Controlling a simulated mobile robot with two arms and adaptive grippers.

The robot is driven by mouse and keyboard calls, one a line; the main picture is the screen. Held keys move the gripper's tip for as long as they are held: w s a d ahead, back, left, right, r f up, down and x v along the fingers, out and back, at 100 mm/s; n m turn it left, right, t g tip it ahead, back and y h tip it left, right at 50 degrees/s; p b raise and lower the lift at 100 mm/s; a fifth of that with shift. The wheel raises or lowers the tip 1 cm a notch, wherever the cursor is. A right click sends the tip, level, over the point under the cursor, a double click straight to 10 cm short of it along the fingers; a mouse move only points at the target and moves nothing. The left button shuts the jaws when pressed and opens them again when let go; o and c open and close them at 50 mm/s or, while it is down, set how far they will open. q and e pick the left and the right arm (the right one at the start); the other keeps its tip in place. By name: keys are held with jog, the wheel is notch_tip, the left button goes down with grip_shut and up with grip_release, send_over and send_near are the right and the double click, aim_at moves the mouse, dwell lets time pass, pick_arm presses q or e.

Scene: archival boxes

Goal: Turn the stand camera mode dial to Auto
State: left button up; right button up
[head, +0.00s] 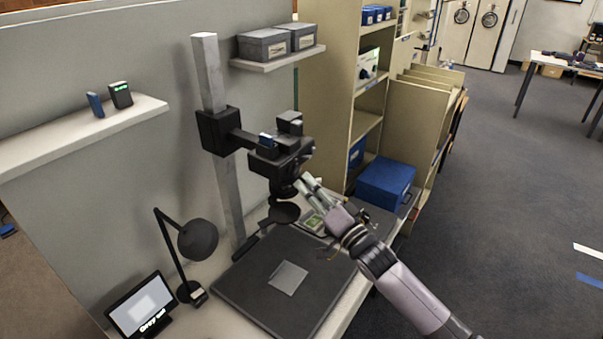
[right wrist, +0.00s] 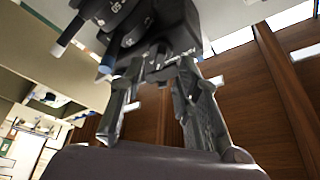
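The stand camera (head: 280,155) is a black body held out on an arm from a grey column, lens down over the copy board. In the right wrist view its dark underside (right wrist: 170,25) fills the top, with round parts bearing white marks (right wrist: 118,38); I cannot tell which is the mode dial or read its setting. My right gripper (head: 308,182) is at the camera's lower right side. In the right wrist view its two fingers (right wrist: 170,68) stand apart, tips close to or touching the camera; contact is unclear. My left gripper is not in view.
The copy board (head: 250,285) with a grey sheet (head: 288,278) lies below. A desk lamp (head: 198,238) and a small screen (head: 140,305) stand at left. A shelf with grey boxes (head: 265,45) is above the camera. A blue box (head: 385,183) and shelving stand right.

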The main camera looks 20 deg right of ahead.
aim_at(298, 175)
jog(key=shift+p+x, duration=0.35)
jog(key=shift+x, duration=1.6)
jog(key=shift+c, duration=0.2)
grip_shut()
